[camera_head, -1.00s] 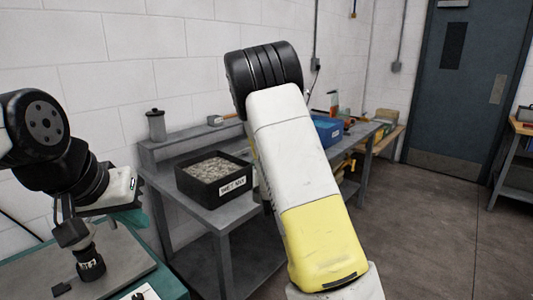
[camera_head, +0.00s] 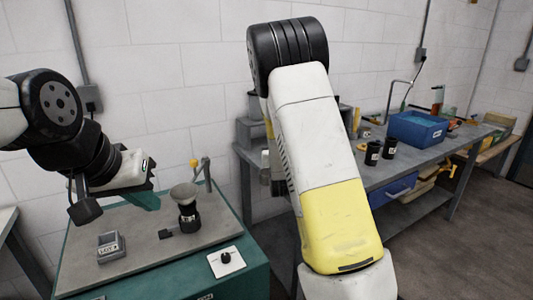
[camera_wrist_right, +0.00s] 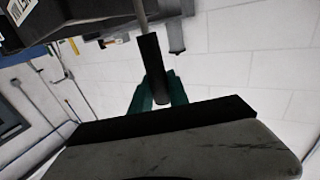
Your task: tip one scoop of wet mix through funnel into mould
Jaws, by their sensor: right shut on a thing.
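The pale funnel (camera_head: 184,192) sits over a dark labelled cylinder (camera_head: 188,217), apparently the mould, upright on the grey plate. My right gripper (camera_wrist_right: 158,92) is shut on the black handle of the scoop (camera_wrist_right: 152,62). A metal shaft runs from the handle out of the top of the right wrist view, so the scoop's bowl and any load are unseen. A dark labelled tray (camera_wrist_right: 75,12), apparently the wet mix tray, crosses that view's top left. In the head view my right arm hides its own gripper and the scoop. My left gripper (camera_head: 143,197) is left of the funnel, apparently empty; its jaw gap is unclear.
A long grey bench at right carries black cups (camera_head: 373,152) and a blue bin (camera_head: 416,128).

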